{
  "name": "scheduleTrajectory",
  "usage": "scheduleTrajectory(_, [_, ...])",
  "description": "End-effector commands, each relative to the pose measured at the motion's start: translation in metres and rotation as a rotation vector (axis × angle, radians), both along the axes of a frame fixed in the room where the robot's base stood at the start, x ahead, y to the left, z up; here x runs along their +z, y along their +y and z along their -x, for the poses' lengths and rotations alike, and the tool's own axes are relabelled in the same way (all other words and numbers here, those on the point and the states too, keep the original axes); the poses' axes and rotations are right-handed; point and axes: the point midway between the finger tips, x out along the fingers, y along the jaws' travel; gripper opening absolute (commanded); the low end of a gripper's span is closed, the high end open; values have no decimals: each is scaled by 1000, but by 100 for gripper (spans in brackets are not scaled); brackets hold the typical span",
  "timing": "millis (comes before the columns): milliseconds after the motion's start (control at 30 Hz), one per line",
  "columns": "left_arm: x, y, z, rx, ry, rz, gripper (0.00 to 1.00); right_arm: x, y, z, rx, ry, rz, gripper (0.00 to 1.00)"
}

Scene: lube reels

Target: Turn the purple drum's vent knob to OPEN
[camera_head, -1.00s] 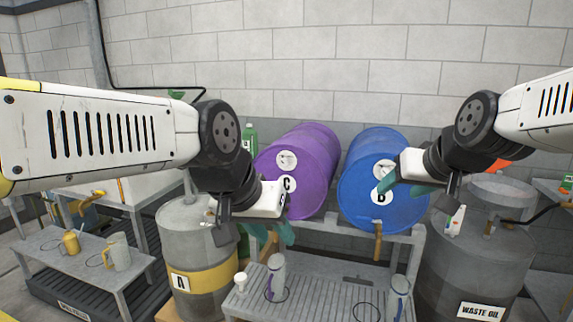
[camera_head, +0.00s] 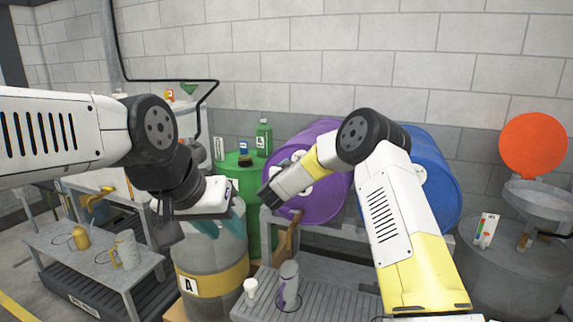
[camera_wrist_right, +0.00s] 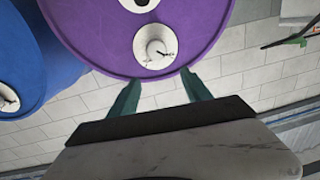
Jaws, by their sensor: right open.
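The purple drum (camera_head: 322,208) lies on its side on a rack, partly hidden by my right arm in the head view. In the right wrist view the drum's face (camera_wrist_right: 90,30) fills the top, with its white round vent plate and knob (camera_wrist_right: 155,46) near the rim. The knob's setting is too small to read. My right gripper (camera_wrist_right: 161,76) is open and empty; its teal fingertips reach the drum's rim in the picture, just below the vent plate, with no visible contact on the knob. My left gripper (camera_head: 222,217) is open and empty in front of the grey drum.
The blue drum (camera_head: 437,185) lies beside the purple one. A grey drum with a yellow band (camera_head: 212,280) and a green drum (camera_head: 237,178) stand left. A cup (camera_head: 289,285) stands on the slatted bench below. A funnel drum (camera_head: 505,265) is at right.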

Motion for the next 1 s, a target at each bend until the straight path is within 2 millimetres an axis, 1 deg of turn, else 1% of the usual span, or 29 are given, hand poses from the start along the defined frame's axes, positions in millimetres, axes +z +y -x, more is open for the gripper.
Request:
scheduleTrajectory(33, [0, 0, 0, 0, 0, 0, 36, -14, -1, 0, -33, 3, 8, 57])
scheduleTrajectory(67, [0, 0, 0, 0, 0, 0, 36, -20, -3, 0, -51, 3, 11, 57])
scheduleTrajectory(133, [0, 0, 0, 0, 0, 0, 36, -29, -6, 1, -82, 2, 21, 57])
scheduleTrajectory(200, [0, 0, 0, 0, 0, 0, 36, -33, -8, -1, -98, 1, 25, 57])
scheduleTrajectory(267, [0, 0, 0, 0, 0, 0, 36, -34, -10, -4, -104, 0, 26, 57])
scheduleTrajectory(333, [0, 0, 0, 0, 0, 0, 36, -34, -14, -12, -106, 0, 25, 57])
scheduleTrajectory(600, [0, 0, 0, 0, 0, 0, 36, -34, -27, -53, -104, 0, 24, 57])
scheduleTrajectory(700, [0, 0, 0, 0, 0, 0, 36, -33, -30, -64, -101, 0, 24, 57])
scheduleTrajectory(833, [0, 0, 0, 0, 0, 0, 36, -33, -32, -71, -100, 0, 25, 57])
scheduleTrajectory(1000, [0, 0, 0, 0, 0, 0, 36, -33, -32, -73, -99, 0, 26, 57])
